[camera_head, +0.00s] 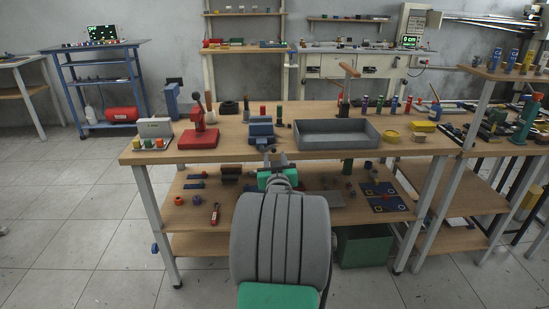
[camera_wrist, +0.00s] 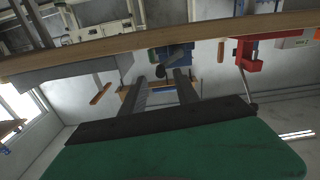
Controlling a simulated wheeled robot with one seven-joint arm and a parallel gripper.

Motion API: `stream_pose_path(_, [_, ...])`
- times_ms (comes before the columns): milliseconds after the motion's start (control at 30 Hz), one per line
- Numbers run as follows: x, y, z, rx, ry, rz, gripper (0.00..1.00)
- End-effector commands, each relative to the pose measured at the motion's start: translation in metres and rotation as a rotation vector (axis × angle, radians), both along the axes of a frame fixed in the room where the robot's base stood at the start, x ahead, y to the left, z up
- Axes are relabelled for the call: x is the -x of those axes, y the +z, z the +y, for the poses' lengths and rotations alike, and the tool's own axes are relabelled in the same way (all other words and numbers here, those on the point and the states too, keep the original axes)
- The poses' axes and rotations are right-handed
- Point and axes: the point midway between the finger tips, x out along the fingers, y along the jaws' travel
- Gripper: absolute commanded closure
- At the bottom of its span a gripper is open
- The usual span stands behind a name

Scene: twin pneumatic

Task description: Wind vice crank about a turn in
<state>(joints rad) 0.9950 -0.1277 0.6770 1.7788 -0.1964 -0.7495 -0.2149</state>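The blue vice (camera_head: 261,130) sits at the front edge of the workbench (camera_head: 225,152), left of the grey tray. In the wrist view, which looks upside down, the vice (camera_wrist: 172,52) is just beyond my fingers, with a dark round knob (camera_wrist: 160,72) on its near side, apparently the crank's end. My gripper (camera_wrist: 159,80) is open, its two dark fingers apart with the knob showing between or just past their tips. I cannot tell whether they touch it. In the head view my gripper (camera_head: 275,160) is at the bench's front edge, and my arm hides much below it.
A red press (camera_head: 199,130) with a lever stands left of the vice; it also shows in the wrist view (camera_wrist: 247,52). A grey tray (camera_head: 337,141) lies to the right. The lower shelf (camera_head: 240,213) holds loose parts. The floor in front is clear.

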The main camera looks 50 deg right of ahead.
Motion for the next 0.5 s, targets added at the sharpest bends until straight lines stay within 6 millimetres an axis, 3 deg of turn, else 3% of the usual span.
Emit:
stream_pose_path(200, [-0.024, -0.001, -0.027, -0.002, 0.001, 0.001, 0.63])
stream_pose_path(500, [-0.029, 0.000, -0.032, -0.002, 0.002, 0.000, 0.63])
